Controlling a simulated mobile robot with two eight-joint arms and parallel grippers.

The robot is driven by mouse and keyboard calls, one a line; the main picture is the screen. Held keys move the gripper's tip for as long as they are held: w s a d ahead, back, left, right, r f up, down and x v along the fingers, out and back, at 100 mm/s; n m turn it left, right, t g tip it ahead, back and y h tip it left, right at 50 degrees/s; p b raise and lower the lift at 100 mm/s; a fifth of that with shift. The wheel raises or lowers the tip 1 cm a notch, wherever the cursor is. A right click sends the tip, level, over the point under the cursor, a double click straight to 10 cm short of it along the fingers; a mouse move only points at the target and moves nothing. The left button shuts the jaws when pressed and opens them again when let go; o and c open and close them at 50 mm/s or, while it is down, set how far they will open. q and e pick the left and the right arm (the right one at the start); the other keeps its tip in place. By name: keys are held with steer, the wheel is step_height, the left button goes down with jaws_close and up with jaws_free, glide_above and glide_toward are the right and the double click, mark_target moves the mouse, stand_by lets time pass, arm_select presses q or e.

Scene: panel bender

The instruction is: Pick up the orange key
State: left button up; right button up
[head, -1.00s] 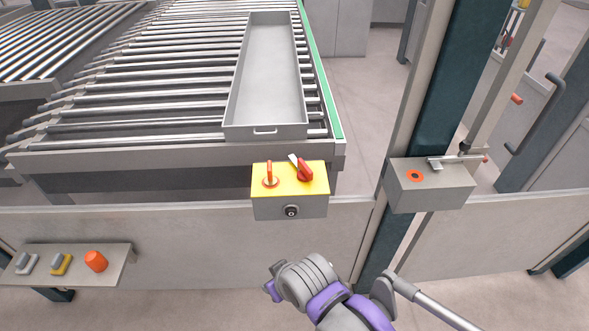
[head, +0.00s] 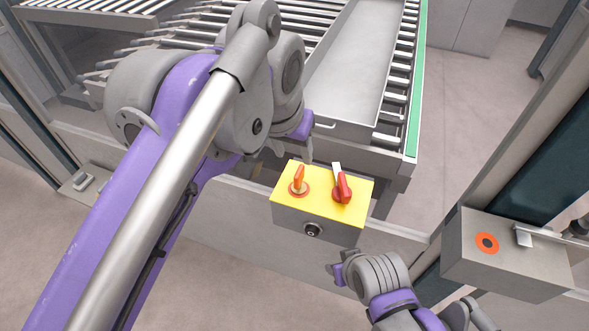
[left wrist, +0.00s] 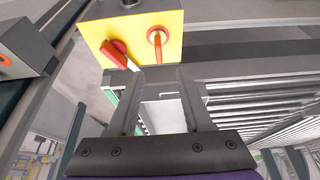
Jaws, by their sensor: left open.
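The orange key (head: 299,178) stands upright in the left part of the yellow top of a grey control box (head: 320,205). It also shows in the left wrist view (left wrist: 156,38), beyond the finger tips. My left gripper (head: 294,152) is just above and behind the key in the head view, partly hidden by its own wrist. In the left wrist view its two fingers (left wrist: 162,82) are apart with nothing between them, and the key is clear of them. My right gripper (head: 338,270) is low, in front of the box; its fingers are too unclear to read.
A red switch with a white handle (head: 342,186) sits right beside the key. A grey tray (head: 355,75) lies on the roller conveyor behind. A grey box with an orange ring (head: 487,243) stands at the right. A low fence panel (head: 225,220) runs below the control box.

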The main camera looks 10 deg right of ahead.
mark_target(299, 171)
arm_select(q)
steer(key=x, duration=0.3)
steer(key=shift+s+d+f, duration=0.15)
steer(key=shift+d+f, duration=0.1)
steer(key=shift+f, duration=0.2)
steer(key=shift+w+f, duration=0.25)
steer(key=shift+f, duration=0.25)
steer(key=x, duration=0.4)
steer(key=shift+w+f, duration=0.2)
steer(key=shift+f, duration=0.2)
jaws_close()
